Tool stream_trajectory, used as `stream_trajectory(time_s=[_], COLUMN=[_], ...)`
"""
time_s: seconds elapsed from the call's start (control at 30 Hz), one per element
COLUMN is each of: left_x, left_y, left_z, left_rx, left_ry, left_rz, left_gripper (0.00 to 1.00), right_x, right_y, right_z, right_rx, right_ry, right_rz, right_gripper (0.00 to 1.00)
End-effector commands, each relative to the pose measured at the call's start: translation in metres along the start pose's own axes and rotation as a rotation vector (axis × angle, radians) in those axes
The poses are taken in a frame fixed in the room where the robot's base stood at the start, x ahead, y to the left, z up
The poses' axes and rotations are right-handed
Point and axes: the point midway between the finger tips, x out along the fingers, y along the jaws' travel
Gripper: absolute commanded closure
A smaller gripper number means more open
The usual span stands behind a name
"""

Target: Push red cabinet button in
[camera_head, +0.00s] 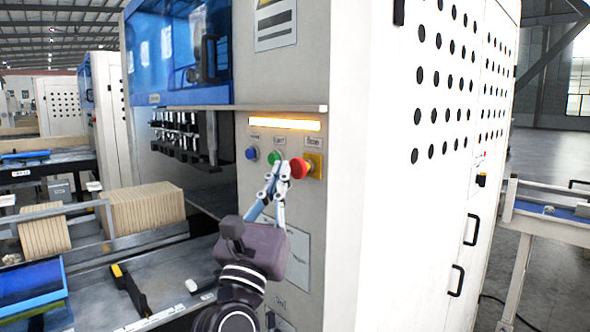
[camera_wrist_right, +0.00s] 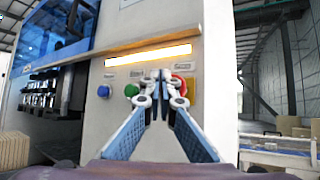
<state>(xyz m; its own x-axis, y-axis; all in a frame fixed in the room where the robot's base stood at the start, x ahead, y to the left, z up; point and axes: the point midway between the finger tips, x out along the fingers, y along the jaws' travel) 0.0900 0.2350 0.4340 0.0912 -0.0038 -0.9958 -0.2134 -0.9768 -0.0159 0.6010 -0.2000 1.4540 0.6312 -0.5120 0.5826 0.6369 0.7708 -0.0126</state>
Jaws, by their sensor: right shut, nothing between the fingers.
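The red button (camera_head: 299,168) sits on a yellow plate on the front panel of the light grey cabinet (camera_head: 310,60), right of a green button (camera_head: 274,157) and a blue button (camera_head: 252,153). My right gripper (camera_head: 279,170) is shut and empty, its fingertips just left of the red button in the head view. In the right wrist view the fingertips (camera_wrist_right: 161,76) lie between the green button (camera_wrist_right: 132,90) and the red button (camera_wrist_right: 180,84), partly covering the red one. I cannot tell whether they touch anything. My left gripper is not in view.
A lit orange strip (camera_head: 285,124) and a protruding ledge (camera_head: 250,107) are above the buttons. A conveyor with stacked brown boards (camera_head: 145,208) is at the left. The cabinet's white perforated side (camera_head: 410,190) extends to the right.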

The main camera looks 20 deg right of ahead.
Motion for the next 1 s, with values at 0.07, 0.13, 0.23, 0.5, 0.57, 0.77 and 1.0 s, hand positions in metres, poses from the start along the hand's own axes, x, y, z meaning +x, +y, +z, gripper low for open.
stream_trajectory(time_s=[0.07, 0.13, 0.23, 0.5, 0.57, 0.77, 1.0], left_x=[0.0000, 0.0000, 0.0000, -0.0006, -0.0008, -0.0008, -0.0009], left_y=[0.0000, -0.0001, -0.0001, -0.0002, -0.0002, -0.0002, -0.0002], left_z=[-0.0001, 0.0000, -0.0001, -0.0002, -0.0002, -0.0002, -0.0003], left_rx=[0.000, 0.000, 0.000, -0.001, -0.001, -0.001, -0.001], left_ry=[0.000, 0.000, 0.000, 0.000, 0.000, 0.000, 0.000], left_rz=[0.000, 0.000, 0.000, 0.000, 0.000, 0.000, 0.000], left_gripper=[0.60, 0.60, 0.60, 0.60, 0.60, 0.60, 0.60], right_x=[0.0000, 0.0000, 0.0000, 0.0029, 0.0045, 0.0060, 0.0061], right_y=[0.0000, 0.0000, 0.0000, -0.0021, -0.0036, -0.0046, -0.0046], right_z=[0.0001, 0.0001, 0.0001, -0.0017, -0.0030, -0.0039, -0.0041], right_rx=[0.000, 0.000, 0.000, 0.000, 0.000, 0.000, 0.000], right_ry=[0.000, 0.000, 0.000, 0.000, 0.001, 0.000, 0.000], right_rz=[0.000, 0.000, 0.000, 0.000, -0.001, 0.000, 0.000], right_gripper=[1.00, 1.00, 1.00, 1.00, 1.00, 1.00, 1.00])
